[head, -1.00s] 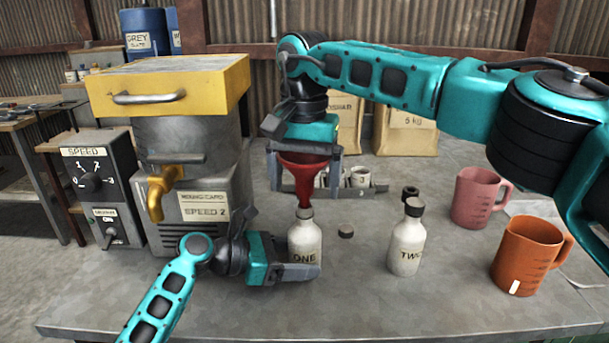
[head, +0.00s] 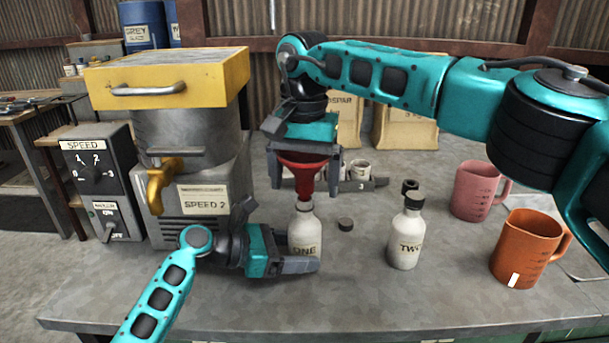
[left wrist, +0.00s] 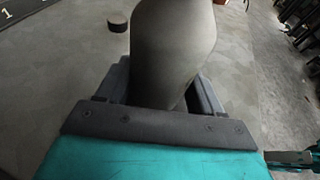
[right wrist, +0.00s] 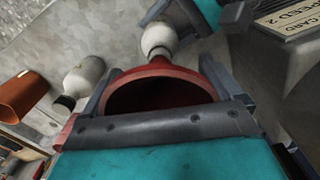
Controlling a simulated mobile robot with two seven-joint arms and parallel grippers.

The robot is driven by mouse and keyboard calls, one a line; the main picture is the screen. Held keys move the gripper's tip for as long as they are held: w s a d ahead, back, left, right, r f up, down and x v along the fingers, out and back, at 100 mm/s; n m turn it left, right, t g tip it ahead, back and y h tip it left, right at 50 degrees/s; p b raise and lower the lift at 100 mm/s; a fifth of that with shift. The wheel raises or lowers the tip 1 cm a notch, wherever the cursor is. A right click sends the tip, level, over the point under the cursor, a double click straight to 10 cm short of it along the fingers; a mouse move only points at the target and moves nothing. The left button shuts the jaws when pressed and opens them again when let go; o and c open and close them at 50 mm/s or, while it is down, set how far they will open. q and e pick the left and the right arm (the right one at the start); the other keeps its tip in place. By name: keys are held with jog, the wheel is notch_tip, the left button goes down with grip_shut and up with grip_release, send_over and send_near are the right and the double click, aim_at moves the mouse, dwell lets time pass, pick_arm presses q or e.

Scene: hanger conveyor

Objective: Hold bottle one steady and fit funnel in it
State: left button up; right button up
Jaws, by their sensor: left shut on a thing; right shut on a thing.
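Bottle one (head: 304,238) is a cream bottle marked ONE, standing upright and uncapped on the table. My left gripper (head: 298,266) is shut around its lower body, and the bottle fills the space between the fingers in the left wrist view (left wrist: 172,50). The red funnel (head: 304,170) is upright above the bottle, held by its cone in my right gripper (head: 304,160). Its spout meets the bottle's mouth; how deep it sits inside is hidden. The right wrist view shows the funnel's open rim (right wrist: 160,88) with bottle one (right wrist: 158,40) beyond it.
Bottle two (head: 406,240) stands capped to the right. A loose dark cap (head: 345,225) lies between the bottles. A pink jug (head: 478,190) and an orange jug (head: 528,250) stand farther right. The mixer (head: 190,130) with its brass tap is at the left. The front table is clear.

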jog(key=shift+f, duration=0.65)
dwell(0.5)
jog(key=o, duration=0.6)
jog(key=shift+o, duration=0.2)
notch_tip(320, 180, up, 12)
dwell(0.4)
pick_arm(q)
jog(key=o, duration=0.9)
jog(key=shift+c, duration=0.2)
jog(key=shift+a, duration=0.1)
